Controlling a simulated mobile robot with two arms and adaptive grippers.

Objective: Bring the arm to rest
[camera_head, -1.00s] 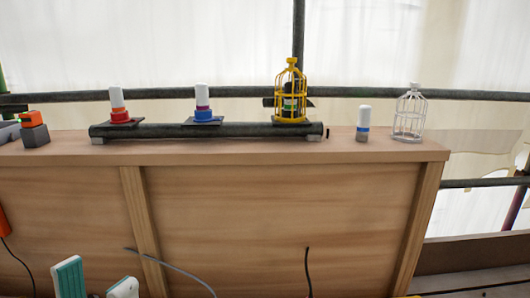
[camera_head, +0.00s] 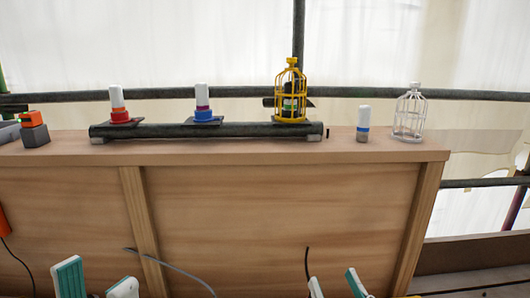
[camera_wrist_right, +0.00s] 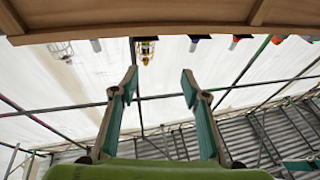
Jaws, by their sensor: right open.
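My left gripper (camera_head: 97,281) shows at the bottom left of the head view, its two white and teal fingers apart with nothing between them. My right gripper (camera_head: 337,285) shows at the bottom, right of centre, its fingers apart and empty. In the right wrist view the right gripper (camera_wrist_right: 159,85) is open below the front edge of the wooden bench top (camera_wrist_right: 160,15). Both grippers are in front of the bench and clear of the things on it.
The wooden bench (camera_head: 280,155) carries a black rail (camera_head: 210,131), a yellow cage (camera_head: 290,92) around something dark and green, a white cage (camera_head: 409,115), a white-capped bottle (camera_head: 363,123), a red-based piece (camera_head: 120,105) and a blue-based piece (camera_head: 203,103). A grey cable (camera_head: 175,268) hangs before the bench front.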

